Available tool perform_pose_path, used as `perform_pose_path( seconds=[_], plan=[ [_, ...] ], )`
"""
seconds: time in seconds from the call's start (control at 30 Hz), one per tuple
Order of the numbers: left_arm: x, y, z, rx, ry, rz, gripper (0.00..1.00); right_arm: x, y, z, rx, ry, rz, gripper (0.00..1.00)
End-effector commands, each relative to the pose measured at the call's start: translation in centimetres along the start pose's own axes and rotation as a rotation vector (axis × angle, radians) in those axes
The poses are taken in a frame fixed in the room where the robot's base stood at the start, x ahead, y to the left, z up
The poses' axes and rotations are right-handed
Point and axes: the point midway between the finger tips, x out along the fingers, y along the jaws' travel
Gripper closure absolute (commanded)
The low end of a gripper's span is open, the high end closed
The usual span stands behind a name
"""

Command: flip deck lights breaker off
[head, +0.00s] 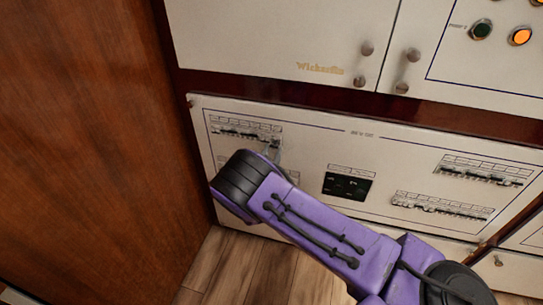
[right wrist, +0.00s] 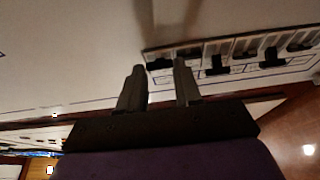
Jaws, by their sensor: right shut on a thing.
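The white breaker panel (head: 310,140) carries several rows of small dark-levered breakers. The upper left row (head: 235,131) has printed labels too small to read, so I cannot tell which is the deck lights breaker. My right gripper (head: 274,152) is at the right end of this row, partly hidden by my purple wrist. In the right wrist view, the gripper's two fingers (right wrist: 160,85) stand a little apart on either side of the end breaker lever (right wrist: 159,64), shut on it. Other breakers of the row (right wrist: 240,52) stretch off to the right there. My left gripper is out of view.
Two more breaker rows (head: 440,206) are at the panel's right, and a dark square module (head: 347,185) is in the middle. A wooden wall (head: 85,130) stands close on the left. White cabinet doors with knobs (head: 366,48) are above.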

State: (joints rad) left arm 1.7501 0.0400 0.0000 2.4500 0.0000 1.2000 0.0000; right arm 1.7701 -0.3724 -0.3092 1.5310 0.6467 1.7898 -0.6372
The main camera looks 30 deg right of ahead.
Motion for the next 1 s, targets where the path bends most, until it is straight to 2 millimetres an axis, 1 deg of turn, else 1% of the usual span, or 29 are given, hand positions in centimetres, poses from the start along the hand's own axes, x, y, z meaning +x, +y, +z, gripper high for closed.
perform_pose_path(
  seconds=[0.17,0.2,0.27,0.53,0.63,0.77,0.9,1.0],
  plan=[
    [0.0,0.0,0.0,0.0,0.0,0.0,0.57,-0.1,0.1,0.2,-0.002,-0.004,0.0,0.96],
    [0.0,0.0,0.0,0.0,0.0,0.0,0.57,-0.1,0.1,0.2,-0.002,-0.004,0.0,0.6],
    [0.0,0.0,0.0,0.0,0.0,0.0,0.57,-0.1,0.1,0.1,-0.002,-0.004,0.0,0.4],
    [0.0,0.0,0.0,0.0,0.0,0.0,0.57,-0.1,0.0,0.1,0.0,-0.002,0.0,0.4],
    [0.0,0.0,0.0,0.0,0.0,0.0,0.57,-0.8,0.0,0.1,0.0,-0.002,-0.001,0.4],
    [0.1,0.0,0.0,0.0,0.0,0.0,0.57,-3.5,0.0,0.1,0.0,-0.005,-0.002,0.4],
    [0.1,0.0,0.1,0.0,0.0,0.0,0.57,-6.9,0.1,0.2,0.0,-0.005,0.0,0.4],
    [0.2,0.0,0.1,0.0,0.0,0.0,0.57,-8.9,0.1,0.2,-0.001,-0.004,-0.001,0.4]
  ],
)
